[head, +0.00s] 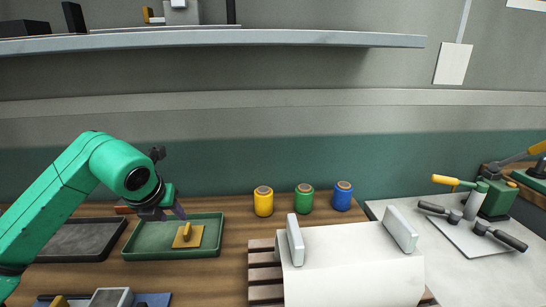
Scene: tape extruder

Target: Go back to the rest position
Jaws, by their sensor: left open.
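My left arm, green with dark joints, comes in from the left. Its left gripper (166,211) hangs over the left part of a green tray (140,240) and is open. The gap between its fingers is hard to make out at this size. A yellow piece with a knob (187,237) lies in the tray, just right of and below the gripper, and looks apart from it. My right gripper is not in view.
A dark tray (75,240) lies behind my left arm. Yellow, green and blue spools (304,199) stand at the back. A white block with two upright plates (350,270) is front centre. Lever tools (490,215) stand at right. A shelf (220,38) runs above.

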